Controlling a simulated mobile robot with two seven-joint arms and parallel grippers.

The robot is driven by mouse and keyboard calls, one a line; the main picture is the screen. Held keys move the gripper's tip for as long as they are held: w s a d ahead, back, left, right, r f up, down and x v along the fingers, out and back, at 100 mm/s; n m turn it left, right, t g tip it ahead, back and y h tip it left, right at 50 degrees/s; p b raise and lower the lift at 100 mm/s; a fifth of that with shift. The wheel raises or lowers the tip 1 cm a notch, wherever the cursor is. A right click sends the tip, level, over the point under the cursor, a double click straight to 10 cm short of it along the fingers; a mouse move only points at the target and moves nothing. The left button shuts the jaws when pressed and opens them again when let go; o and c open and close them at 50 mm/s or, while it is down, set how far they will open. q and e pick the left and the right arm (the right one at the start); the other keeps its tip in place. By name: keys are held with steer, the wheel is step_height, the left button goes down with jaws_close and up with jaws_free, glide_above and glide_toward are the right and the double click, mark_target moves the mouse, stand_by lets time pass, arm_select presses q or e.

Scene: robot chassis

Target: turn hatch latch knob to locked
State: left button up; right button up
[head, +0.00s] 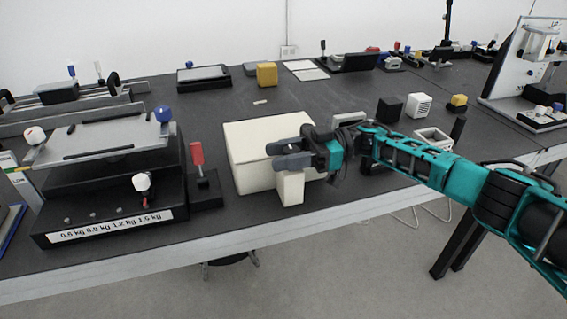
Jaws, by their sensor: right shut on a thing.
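A cream box (245,150) stands near the front edge of the table, with a smaller cream block (291,189) at its front. My right gripper (277,155) reaches in from the right over the box's front, above the small block. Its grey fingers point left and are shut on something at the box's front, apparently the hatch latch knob. The fingers hide the knob, so its angle and any lock marking cannot be read. My left gripper is not in view.
A black weight-labelled stand (110,205) and a red-handled lever (197,160) stand left of the box. A yellow block (266,74) sits behind it. Black (389,109) and white (418,105) cubes lie beyond my right arm. The table behind the box is mostly clear.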

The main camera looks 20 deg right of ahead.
stand_by(0.5)
steer(key=o, duration=1)
steer(key=shift+c, duration=0.2)
steer(key=d+b, duration=0.3)
steer(key=d, duration=0.9)
steer(key=shift+w+d, duration=0.3)
steer(key=shift+d, duration=0.1)
